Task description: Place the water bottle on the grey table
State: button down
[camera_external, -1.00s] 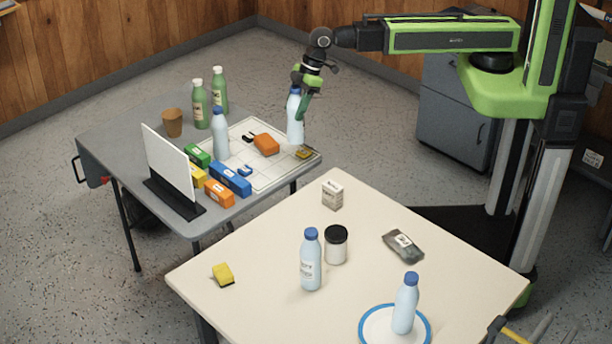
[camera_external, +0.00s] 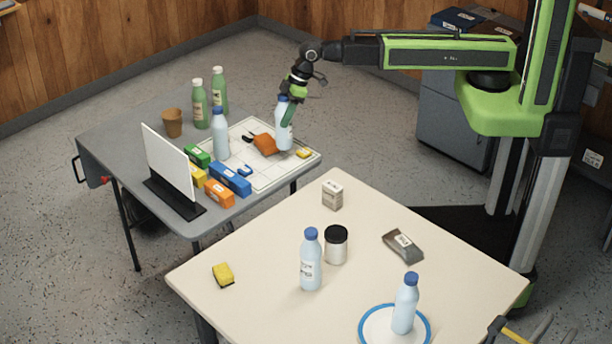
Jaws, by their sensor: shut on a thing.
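My gripper (camera_external: 286,108) is shut on a water bottle (camera_external: 283,134), pale blue with a dark blue cap, held upright over the right part of the grey table (camera_external: 110,130). I cannot tell whether the bottle's base touches the white gridded mat on that table. Another water bottle (camera_external: 221,138) stands upright on the grey table. Two more stand on the cream table: one near its middle (camera_external: 311,262), one on a blue-rimmed plate (camera_external: 405,304).
On the grey table, a gridded mat (camera_external: 270,178) bears an orange block (camera_external: 264,143) close beside the held bottle and a yellow item (camera_external: 303,153). Green bottles (camera_external: 200,105), a brown cup (camera_external: 172,123), a white panel (camera_external: 168,160) and coloured boxes (camera_external: 230,179) stand around. The cream table (camera_external: 260,300) is nearer.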

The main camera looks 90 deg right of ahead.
aim_at(279, 135)
jog(key=f+b, duration=0.1)
jog(key=f, duration=0.1)
jog(key=a+f+b, duration=0.1)
jog(key=f+b, duration=0.1)
jog(key=w+a+f+b, duration=0.1)
jog(key=f+b, duration=0.1)
jog(key=shift+a, duration=0.2)
jog(key=shift+r, duration=0.3)
jog(key=shift+f, duration=0.25)
jog(key=c, duration=0.6)
grip_release()
jog(key=shift+r, duration=0.15)
jog(key=p+v, duration=1.2)
jog(key=s+d+f+m+g+h, duration=0.1)
jog(key=s+d+m+g, duration=0.2)
jog(key=s, duration=1.1)
jog(key=d+g, duration=0.1)
jog(key=d, duration=0.2)
jog(key=shift+d+f, duration=0.25)
jog(key=shift+f, duration=0.1)
